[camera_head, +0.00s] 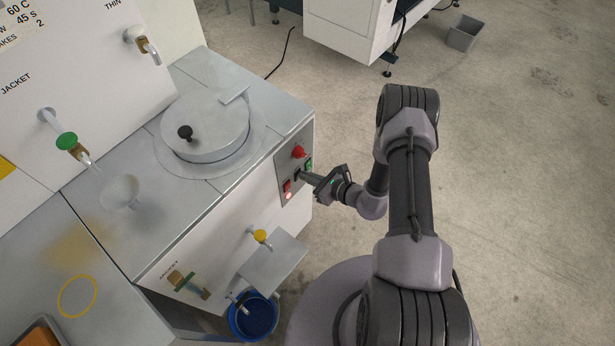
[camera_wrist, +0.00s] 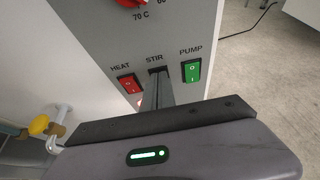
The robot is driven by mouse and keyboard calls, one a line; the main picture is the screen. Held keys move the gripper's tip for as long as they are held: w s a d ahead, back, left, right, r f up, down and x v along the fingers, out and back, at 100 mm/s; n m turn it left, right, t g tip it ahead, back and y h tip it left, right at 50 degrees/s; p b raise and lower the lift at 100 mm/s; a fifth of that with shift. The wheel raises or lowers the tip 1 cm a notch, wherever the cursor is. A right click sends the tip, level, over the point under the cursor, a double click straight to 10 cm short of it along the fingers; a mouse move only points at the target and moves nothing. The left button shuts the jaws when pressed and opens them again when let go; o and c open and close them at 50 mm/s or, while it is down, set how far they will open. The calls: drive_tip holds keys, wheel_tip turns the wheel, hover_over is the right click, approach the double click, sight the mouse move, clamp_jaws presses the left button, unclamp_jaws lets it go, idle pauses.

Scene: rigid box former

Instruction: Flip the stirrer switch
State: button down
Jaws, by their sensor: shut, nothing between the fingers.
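The control panel (camera_head: 293,172) is a grey plate on the front of the white machine. In the wrist view the panel (camera_wrist: 222,35) carries a red HEAT switch (camera_wrist: 127,85), a label STIR in the middle and a green PUMP switch (camera_wrist: 191,71). The stirrer switch is mostly hidden behind my fingers; only a dark edge shows under the STIR label (camera_wrist: 154,58). My gripper (camera_wrist: 156,78) is shut and empty, its fingertips at the STIR position. I cannot tell whether they touch the switch. In the head view my gripper (camera_head: 302,176) reaches the panel from the right.
A red knob (camera_head: 298,152) sits above the switches. A yellow-handled tap (camera_head: 261,236), a sloping metal plate (camera_head: 272,262) and a blue bucket (camera_head: 254,316) are below left of the panel. A round lidded vessel (camera_head: 207,125) is on top.

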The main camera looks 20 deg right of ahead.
drive_tip(key=shift+w+a+r, duration=0.2)
drive_tip(key=shift+w+a, duration=0.05)
drive_tip(key=shift+w, duration=0.1)
drive_tip(key=shift+r+p, duration=0.6)
drive_tip(key=shift+r, duration=0.2)
